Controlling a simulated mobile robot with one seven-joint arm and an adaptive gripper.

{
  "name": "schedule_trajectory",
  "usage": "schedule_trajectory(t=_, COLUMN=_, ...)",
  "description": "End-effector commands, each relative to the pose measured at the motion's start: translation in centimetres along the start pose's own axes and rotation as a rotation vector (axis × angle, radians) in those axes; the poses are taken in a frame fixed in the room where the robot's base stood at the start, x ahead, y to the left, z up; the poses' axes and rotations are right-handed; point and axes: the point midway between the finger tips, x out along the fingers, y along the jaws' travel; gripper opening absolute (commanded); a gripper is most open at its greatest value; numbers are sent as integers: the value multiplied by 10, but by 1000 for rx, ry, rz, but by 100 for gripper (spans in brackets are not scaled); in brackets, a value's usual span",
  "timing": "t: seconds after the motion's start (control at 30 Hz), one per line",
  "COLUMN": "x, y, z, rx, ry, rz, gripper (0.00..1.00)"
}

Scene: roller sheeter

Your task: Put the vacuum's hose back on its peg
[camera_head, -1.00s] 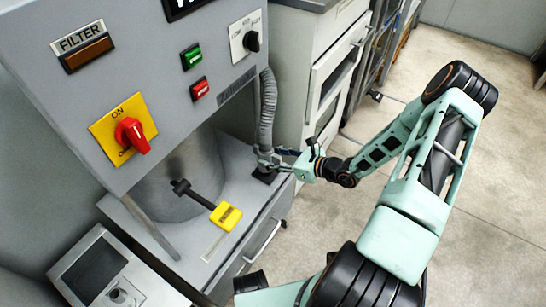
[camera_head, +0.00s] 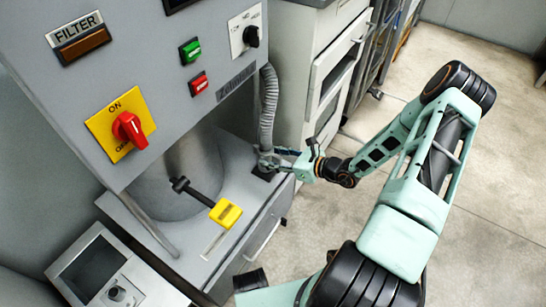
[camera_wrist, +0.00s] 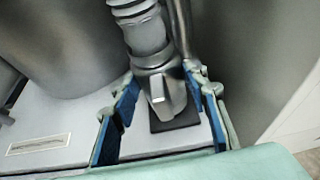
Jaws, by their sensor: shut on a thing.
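The vacuum's grey ribbed hose (camera_head: 268,105) hangs down the right side of the machine. Its smooth grey end (camera_wrist: 160,92) shows in the wrist view, upright above a dark square pad (camera_wrist: 176,118). My gripper (camera_head: 273,160) is shut on this hose end, with one blue-lined finger on each side of it in the wrist view (camera_wrist: 165,82). A grey rod (camera_wrist: 183,32) rises close behind the hose on its right; I cannot tell if it is the peg. Whether the hose end touches the pad is unclear.
The machine's front panel carries a red switch on a yellow plate (camera_head: 104,132), plus green and red buttons. A yellow-tagged black handle (camera_head: 226,213) sticks out over the ledge. A white drawer cabinet (camera_head: 312,100) stands just behind my gripper. Open floor lies to the right.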

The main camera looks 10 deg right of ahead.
Motion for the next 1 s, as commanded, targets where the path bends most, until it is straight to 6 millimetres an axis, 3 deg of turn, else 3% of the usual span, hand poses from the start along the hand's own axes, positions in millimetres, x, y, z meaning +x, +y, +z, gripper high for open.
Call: schedule_trajectory(t=1.0, x=6, y=0, z=-12, rx=-1, ry=-3, rz=0, gripper=0)
